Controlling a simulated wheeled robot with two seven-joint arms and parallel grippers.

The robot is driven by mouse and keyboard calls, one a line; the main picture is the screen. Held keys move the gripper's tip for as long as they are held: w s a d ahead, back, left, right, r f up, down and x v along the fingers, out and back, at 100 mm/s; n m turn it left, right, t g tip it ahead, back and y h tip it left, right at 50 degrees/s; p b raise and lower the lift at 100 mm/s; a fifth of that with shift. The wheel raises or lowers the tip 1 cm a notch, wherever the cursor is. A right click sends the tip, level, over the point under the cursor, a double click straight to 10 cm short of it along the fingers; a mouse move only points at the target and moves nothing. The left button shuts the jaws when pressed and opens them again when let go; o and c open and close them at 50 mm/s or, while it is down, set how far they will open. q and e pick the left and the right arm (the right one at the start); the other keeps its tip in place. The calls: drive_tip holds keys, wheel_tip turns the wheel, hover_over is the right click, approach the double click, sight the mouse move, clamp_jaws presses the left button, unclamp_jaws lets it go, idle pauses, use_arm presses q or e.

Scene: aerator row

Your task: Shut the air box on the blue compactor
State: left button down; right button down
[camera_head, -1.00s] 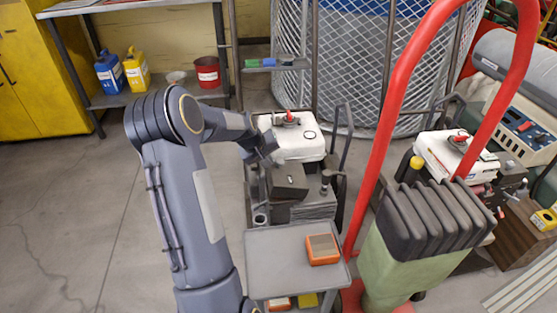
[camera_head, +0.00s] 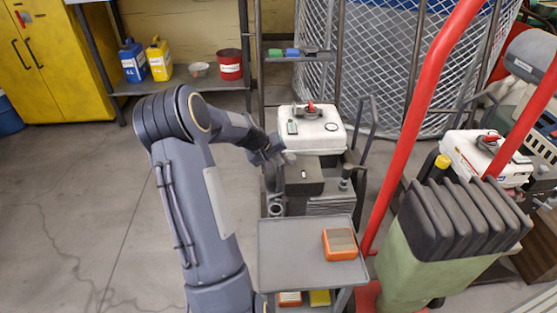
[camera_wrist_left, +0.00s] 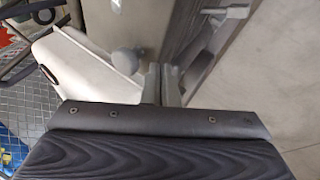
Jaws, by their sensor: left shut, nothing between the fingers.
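A machine with a white tank (camera_head: 318,132) and red cap stands at the middle of the head view. A dark box (camera_head: 303,180), which looks like its air box, sits below the tank's front. I cannot tell whether its cover is open or shut, and I see no clear blue on the machine. My left gripper (camera_head: 279,158) is at the box's upper left, beside the tank. In the left wrist view my left fingers (camera_wrist_left: 161,84) are shut and empty, beside a grey round knob (camera_wrist_left: 125,62). Contact cannot be told. My right gripper is not in view.
A grey cart top (camera_head: 290,262) with an orange device (camera_head: 340,244) stands in front. A red tube handle (camera_head: 425,120) and a green rammer with black bellows (camera_head: 450,225) block the right. A second white-tank machine (camera_head: 475,158) stands behind them. Floor at left is clear.

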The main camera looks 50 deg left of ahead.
use_arm(q)
drive_tip(key=a+p+v, duration=0.1)
drive_tip(key=p+v, duration=0.4)
drive_tip(key=v, duration=0.8)
drive_tip(key=shift+r+p, duration=0.15)
drive_tip(key=shift+p, duration=0.25)
drive_tip(key=shift+w, duration=0.15)
